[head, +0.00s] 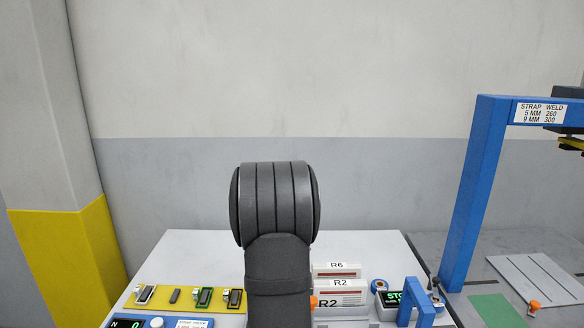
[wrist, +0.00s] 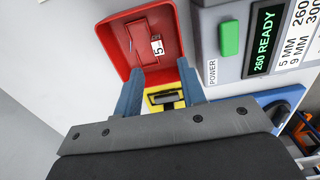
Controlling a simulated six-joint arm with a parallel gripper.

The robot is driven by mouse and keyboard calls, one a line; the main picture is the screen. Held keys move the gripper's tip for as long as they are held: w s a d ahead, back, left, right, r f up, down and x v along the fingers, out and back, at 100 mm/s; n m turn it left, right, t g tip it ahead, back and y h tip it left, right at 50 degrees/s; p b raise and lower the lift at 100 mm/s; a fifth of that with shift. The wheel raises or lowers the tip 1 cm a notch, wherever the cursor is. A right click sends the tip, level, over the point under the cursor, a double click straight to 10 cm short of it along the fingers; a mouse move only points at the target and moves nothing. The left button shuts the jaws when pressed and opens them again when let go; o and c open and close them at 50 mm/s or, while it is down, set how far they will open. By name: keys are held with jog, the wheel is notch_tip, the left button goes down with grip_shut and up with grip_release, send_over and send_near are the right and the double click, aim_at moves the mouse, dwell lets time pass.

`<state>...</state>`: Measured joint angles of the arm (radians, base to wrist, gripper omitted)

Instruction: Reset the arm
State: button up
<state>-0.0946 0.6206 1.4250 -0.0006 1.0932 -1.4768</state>
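My gripper (wrist: 160,77) shows in the wrist view with its two blue-grey fingers spread apart. No object is seen clamped between them. A red tray (wrist: 183,32) lies beyond the fingertips, with a red piece (wrist: 142,43) marked 5 inside it. A yellow part (wrist: 153,107) with a dark piece (wrist: 165,97) shows in the gap between the fingers, apparently behind them. In the head view my dark arm stands upright in the middle and hides part of the table; the gripper itself is not visible there.
In the wrist view, a grey unit (wrist: 247,11) with a green power button and a "260 READY" display is at right. In the head view, the white table (head: 190,247) carries a yellow strip (head: 158,303), labelled boxes (head: 338,285) and a blue bracket (head: 405,301). A tall blue post (head: 473,190) stands right.

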jog(key=s+d+r, duration=0.5)
jog(key=d+r, duration=0.1)
jog(key=d, duration=0.4)
jog(key=s+a, duration=0.4)
jog(key=a, duration=0.7)
jog(key=s+a, duration=0.4)
jog(key=a, duration=0.7)
jog(key=s+a+m, duration=0.1)
jog(key=s+a, duration=0.3)
jog(key=a, duration=0.7)
jog(key=shift+s+f, duration=0.2)
jog(key=shift+s, duration=0.2)
jog(key=shift+w, duration=0.1)
jog(key=w+d, duration=0.5)
jog(key=d, duration=0.4)
jog(key=w+d, duration=0.5)
jog(key=d, duration=0.3)
jog(key=shift+w+d+r+n, duration=0.2)
jog(key=shift+w+d+n, duration=0.1)
jog(key=shift+d, duration=0.1)
jog(key=shift+s, duration=0.1)
